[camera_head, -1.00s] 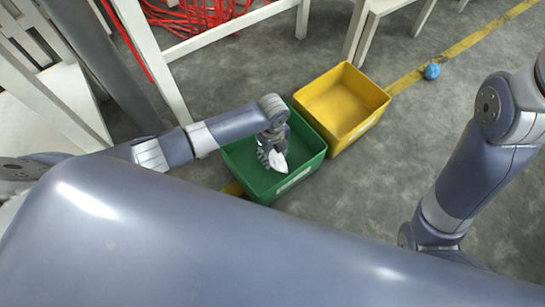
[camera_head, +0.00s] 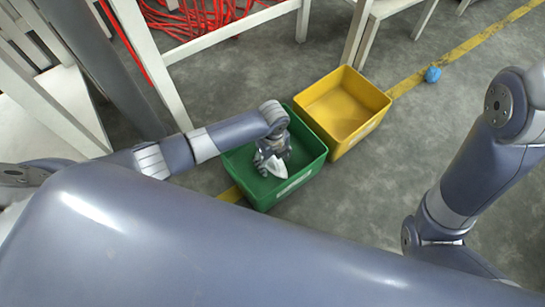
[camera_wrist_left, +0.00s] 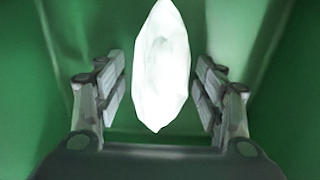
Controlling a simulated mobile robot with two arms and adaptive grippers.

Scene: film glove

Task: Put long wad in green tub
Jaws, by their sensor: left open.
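The green tub (camera_head: 238,170) stands on the floor in the middle of the head view. The long wad (camera_head: 277,168) is white and pointed, and shows at my left gripper (camera_head: 266,163), within the tub's outline. In the left wrist view the wad (camera_wrist_left: 161,70) is between the two fingers of my left gripper (camera_wrist_left: 161,90), with a gap on each side. The fingers are open and the green tub walls (camera_wrist_left: 270,40) surround them. I cannot tell whether the wad touches the tub floor. The right arm shows at the right, but its gripper is out of view.
A yellow tub (camera_head: 335,105) stands right beside the green one, and looks empty. A blue crumpled ball (camera_head: 432,74) lies on the floor near a yellow line. White furniture frames (camera_head: 235,32) and red cables (camera_head: 195,18) are at the back.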

